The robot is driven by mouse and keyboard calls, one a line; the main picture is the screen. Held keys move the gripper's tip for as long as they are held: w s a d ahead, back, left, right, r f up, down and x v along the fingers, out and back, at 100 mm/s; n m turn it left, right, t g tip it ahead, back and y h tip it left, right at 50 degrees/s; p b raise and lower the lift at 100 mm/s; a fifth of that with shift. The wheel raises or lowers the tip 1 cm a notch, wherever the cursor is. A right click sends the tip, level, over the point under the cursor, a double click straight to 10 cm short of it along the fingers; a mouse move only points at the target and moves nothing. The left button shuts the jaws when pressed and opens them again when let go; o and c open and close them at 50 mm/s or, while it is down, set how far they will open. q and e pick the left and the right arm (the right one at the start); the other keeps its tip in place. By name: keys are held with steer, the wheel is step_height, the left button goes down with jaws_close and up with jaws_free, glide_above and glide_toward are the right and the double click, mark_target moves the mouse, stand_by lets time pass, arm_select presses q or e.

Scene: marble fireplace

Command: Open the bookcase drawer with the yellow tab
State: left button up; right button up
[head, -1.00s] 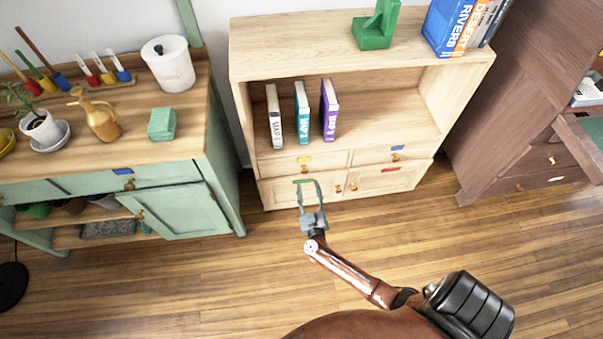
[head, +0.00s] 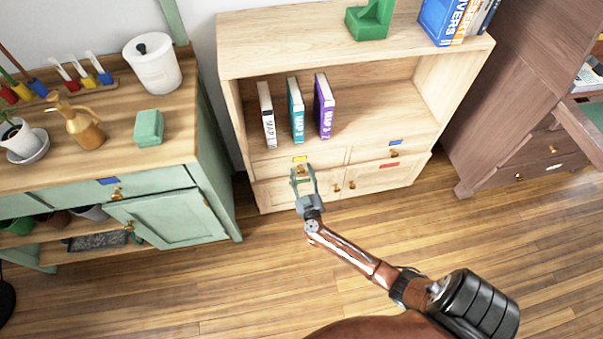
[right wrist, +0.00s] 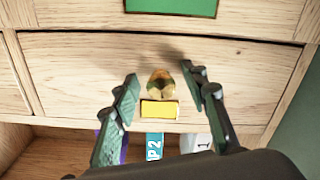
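The pale wooden bookcase (head: 340,48) stands against the wall. Its upper left drawer (head: 268,166) carries a yellow tab (head: 300,159) and looks shut. In the right wrist view, the drawer front (right wrist: 80,72) fills the middle, with the yellow tab (right wrist: 159,109) beside a round brass knob (right wrist: 160,83). My right gripper (head: 302,170) is in front of this drawer. In the wrist view its fingers (right wrist: 159,76) are apart, one on each side of the knob, with gaps visible; I cannot tell their exact depth. My left gripper is not in view.
Several books stand on the shelf, including a purple one (head: 324,106). A green cabinet (head: 178,218) stands left. Wooden floor (head: 230,290) is clear.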

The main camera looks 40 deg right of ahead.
jaws_close()
stand_by(0.3)
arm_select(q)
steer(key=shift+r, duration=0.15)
